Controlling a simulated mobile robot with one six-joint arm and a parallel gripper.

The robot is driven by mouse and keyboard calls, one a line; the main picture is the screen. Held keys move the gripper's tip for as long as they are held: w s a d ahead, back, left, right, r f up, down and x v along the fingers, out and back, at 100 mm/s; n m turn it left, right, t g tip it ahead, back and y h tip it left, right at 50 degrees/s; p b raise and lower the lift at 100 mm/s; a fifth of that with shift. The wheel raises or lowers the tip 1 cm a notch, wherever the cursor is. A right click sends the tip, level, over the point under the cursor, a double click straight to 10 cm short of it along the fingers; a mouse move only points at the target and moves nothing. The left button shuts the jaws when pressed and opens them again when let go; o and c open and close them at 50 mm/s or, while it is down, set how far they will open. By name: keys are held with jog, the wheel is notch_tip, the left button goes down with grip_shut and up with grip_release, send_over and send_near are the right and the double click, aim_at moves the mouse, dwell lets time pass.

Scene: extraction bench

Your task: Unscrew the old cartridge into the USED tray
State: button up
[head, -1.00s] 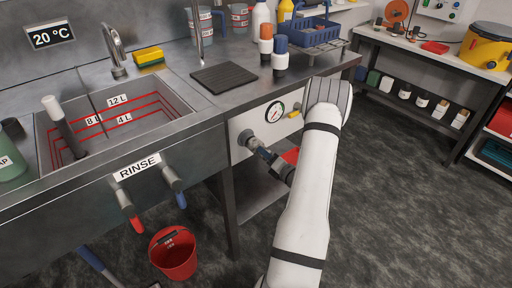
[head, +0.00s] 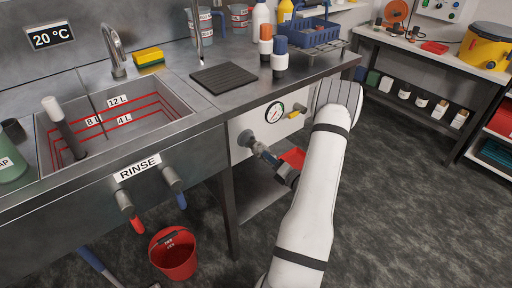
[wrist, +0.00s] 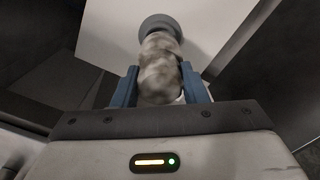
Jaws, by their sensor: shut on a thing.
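The old cartridge (wrist: 160,68) is a mottled, dirty grey-brown cylinder in the wrist view. My gripper (wrist: 158,88) has its blue fingers on both sides of it, shut on it. A round grey fitting (wrist: 160,24) sits at the cartridge's far end; I cannot tell whether they are still joined. In the head view my gripper (head: 268,157) is in front of the white panel (head: 236,128) under the counter, near the grey fitting on it. A red object (head: 293,157), partly hidden behind my arm, may be a tray; no USED label is readable.
A round gauge (head: 274,112) and a yellow lever (head: 297,113) are on the panel near my arm. The sink with RINSE label (head: 138,168) is on the left. A red bucket (head: 173,254) stands on the floor. The floor at right is clear.

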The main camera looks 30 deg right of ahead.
jog(key=shift+s+d, duration=0.1)
jog(key=shift+s, duration=0.9)
jog(key=shift+s, duration=0.2)
